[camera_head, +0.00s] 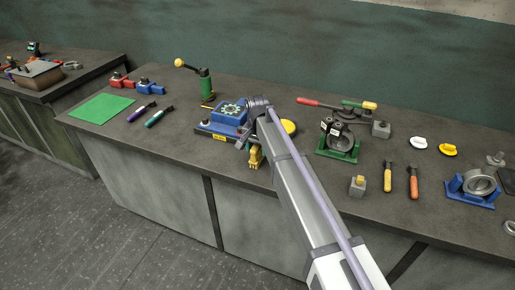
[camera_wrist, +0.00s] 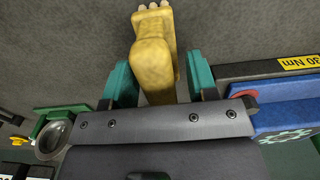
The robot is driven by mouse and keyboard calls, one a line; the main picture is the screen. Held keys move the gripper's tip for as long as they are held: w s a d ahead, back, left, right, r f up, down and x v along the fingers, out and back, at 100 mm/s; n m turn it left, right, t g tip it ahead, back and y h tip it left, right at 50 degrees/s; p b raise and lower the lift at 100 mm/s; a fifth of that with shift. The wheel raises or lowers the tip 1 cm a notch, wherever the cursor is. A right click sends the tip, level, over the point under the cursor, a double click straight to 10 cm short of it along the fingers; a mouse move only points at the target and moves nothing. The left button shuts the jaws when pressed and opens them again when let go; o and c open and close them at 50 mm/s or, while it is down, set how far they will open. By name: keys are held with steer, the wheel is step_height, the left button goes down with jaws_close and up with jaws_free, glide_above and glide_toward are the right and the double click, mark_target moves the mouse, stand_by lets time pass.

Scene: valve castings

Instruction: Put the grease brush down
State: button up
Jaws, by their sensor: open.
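A yellow, thick-bodied thing with several pale tips (camera_wrist: 154,55) lies between the two teal fingers of my gripper (camera_wrist: 162,82) in the wrist view. The fingers stand apart, one on each side of it, with a gap showing. It also shows in the head view (camera_head: 255,157), close to the bench's front edge, below my wrist. Its tips point toward that edge. I cannot tell for sure that it is the grease brush. My palm hides its rear end.
The grey bench (camera_head: 180,140) carries a blue fixture (camera_head: 222,122) left of my wrist and a green fixture (camera_head: 338,150) to the right. Yellow (camera_head: 388,177) and orange (camera_head: 413,182) handled tools lie further right. A green mat (camera_head: 101,108) is at the left.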

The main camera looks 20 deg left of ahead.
step_height(320, 180, up, 12)
steer(key=p, duration=1.2)
steer(key=shift+r, duration=0.15)
steer(key=s+d, duration=0.7)
steer(key=d, duration=0.7)
steer(key=s+d, duration=0.8)
steer(key=d, duration=0.6)
steer(key=s+d, duration=0.7)
steer(key=d, duration=0.7)
steer(key=shift+s+n, duration=0.3)
steer(key=shift+s, duration=0.05)
